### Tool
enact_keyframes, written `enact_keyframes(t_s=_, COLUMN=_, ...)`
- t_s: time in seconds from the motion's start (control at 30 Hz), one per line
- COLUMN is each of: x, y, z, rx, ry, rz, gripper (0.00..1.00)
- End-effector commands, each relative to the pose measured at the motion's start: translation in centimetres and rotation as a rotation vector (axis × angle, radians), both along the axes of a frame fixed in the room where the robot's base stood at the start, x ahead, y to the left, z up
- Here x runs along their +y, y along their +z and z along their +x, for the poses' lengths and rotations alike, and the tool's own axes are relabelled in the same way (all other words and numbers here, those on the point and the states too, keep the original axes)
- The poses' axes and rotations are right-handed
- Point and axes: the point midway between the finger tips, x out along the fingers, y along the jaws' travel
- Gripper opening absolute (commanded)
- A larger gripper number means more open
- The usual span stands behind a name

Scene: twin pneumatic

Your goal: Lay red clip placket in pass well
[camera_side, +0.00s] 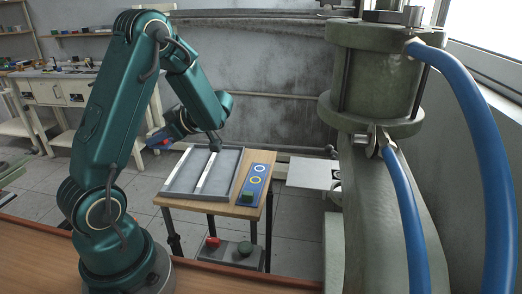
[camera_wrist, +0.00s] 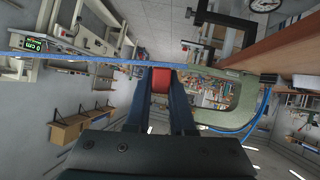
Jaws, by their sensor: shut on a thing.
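My gripper (camera_wrist: 160,88) is shut on the red clip placket (camera_wrist: 160,80); its red face shows between the two dark fingers in the wrist view. In the side view my gripper (camera_side: 157,140) is raised to the left of the small table and points left, with a bit of red (camera_side: 165,143) at it. A grey tray (camera_side: 178,190) lies on the small table, parted by a pale strip into two shallow wells. Both look empty. I cannot tell which one is the pass well. The tray lies lower and to the right of my gripper.
A blue panel (camera_side: 257,170) with a white ring, a yellow ring and a green block (camera_side: 247,198) lies right of the tray on the wooden table top (camera_side: 229,209). A large green machine (camera_side: 375,75) with blue hoses stands at the right. Red and green controls (camera_side: 213,242) sit below the table.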

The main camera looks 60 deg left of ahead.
Motion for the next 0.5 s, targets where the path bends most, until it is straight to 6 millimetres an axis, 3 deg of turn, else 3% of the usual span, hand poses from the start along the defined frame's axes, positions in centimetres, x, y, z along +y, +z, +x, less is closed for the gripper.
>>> enact_keyframes(t_s=0.1, x=1.6, y=-1.2, z=-3.8, rx=0.069, ry=0.117, rz=-0.002, gripper=0.0)
enact_keyframes(t_s=0.27, x=2.4, y=-1.9, z=-6.9, rx=0.146, ry=0.219, rz=-0.006, gripper=0.0)
enact_keyframes(t_s=0.37, x=2.6, y=-2.0, z=-7.2, rx=0.182, ry=0.236, rz=-0.008, gripper=0.0)
enact_keyframes(t_s=0.5, x=2.5, y=-2.9, z=-5.6, rx=0.197, ry=0.231, rz=-0.009, gripper=0.0)
